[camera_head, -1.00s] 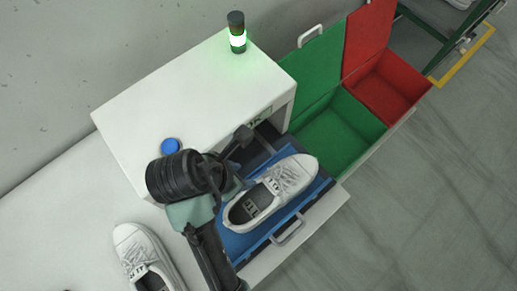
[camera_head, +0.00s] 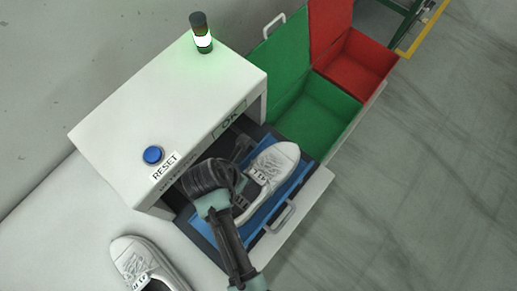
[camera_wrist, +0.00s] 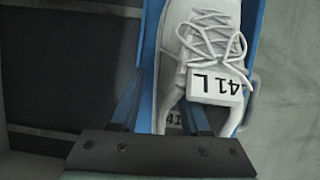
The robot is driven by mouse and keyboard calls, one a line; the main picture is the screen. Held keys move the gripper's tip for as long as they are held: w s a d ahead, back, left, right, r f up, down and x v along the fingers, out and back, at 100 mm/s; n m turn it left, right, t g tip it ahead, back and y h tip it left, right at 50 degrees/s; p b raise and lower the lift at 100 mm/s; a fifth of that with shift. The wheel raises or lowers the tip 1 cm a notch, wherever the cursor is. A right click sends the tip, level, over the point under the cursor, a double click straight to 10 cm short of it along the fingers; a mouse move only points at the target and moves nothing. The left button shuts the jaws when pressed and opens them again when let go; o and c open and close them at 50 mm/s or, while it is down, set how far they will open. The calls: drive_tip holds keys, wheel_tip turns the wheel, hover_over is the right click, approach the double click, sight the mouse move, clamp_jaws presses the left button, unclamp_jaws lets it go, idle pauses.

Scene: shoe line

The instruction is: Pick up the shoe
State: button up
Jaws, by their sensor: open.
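A white lace-up shoe (camera_head: 274,163) lies on a blue tray (camera_head: 288,190) in the pulled-out drawer of a white box. In the wrist view the shoe (camera_wrist: 203,40) shows its laces and a tongue tag reading "41 L". My gripper (camera_head: 238,188) is over the heel end of this shoe in the head view and hides part of it. In the wrist view my gripper (camera_wrist: 160,112) is open, with one finger beside the shoe's left wall and the other over the shoe opening. I cannot tell whether either finger touches.
A second white shoe (camera_head: 140,262) stands on the white table (camera_head: 75,215) at lower left. The white box (camera_head: 165,95) has a blue reset button (camera_head: 153,155) and a green-lit lamp (camera_head: 202,35). Green (camera_head: 318,110) and red (camera_head: 357,65) bins stand beyond the drawer.

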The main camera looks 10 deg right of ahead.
drive_tip(key=shift+w+d+f, duration=0.1)
drive_tip(key=shift+d+f, duration=0.05)
drive_tip(key=shift+f, duration=0.2)
clamp_jaws()
drive_tip(key=shift+r, duration=0.1)
idle(1.1)
